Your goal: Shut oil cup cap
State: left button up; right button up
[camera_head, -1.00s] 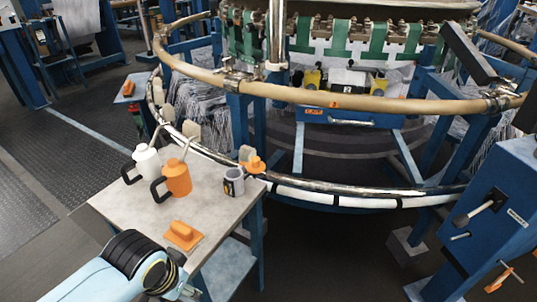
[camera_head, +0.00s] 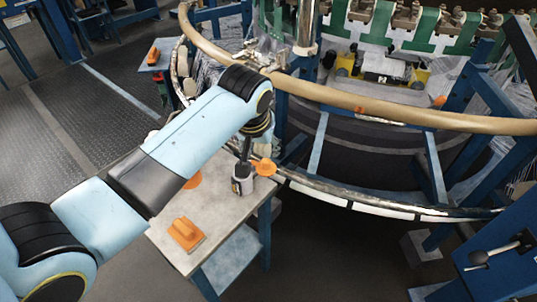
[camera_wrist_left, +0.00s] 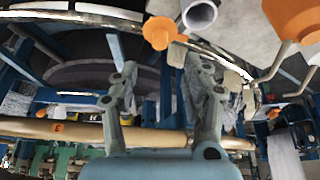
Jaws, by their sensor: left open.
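An orange round cap with a small tab (camera_head: 264,167) shows by the loom's rail at the far right corner of the table. It also shows in the left wrist view (camera_wrist_left: 160,33), beyond my fingers. A grey open-topped cup with a dark label (camera_head: 243,186) stands on the table just left of the cap, and its rim shows in the left wrist view (camera_wrist_left: 200,14). I cannot tell whether cup and cap are joined. My left gripper (camera_head: 246,150) is open and empty, above the cup and near the cap; its fingers (camera_wrist_left: 165,78) are spread apart. My right gripper is out of view.
The grey table (camera_head: 215,230) carries an orange-handled block (camera_head: 185,233). An orange can (camera_wrist_left: 294,18) is mostly hidden behind my arm in the head view. The loom's wooden ring (camera_head: 370,102) and metal rail (camera_head: 345,194) curve close past the cap.

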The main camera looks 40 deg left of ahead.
aim_at(266, 161)
pick_arm(q)
jog(key=x, duration=0.3)
jog(key=shift+a+f, duration=0.1)
jog(key=shift+f, duration=0.3)
jog(key=b+x, duration=0.1)
jog(key=x, duration=0.3)
jog(key=shift+w, duration=0.15)
jog(key=shift+w+f, duration=0.2)
jog(key=shift+f, duration=0.2)
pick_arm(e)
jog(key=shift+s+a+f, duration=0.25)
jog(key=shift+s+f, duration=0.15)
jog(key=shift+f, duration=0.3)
pick_arm(q)
grip_shut()
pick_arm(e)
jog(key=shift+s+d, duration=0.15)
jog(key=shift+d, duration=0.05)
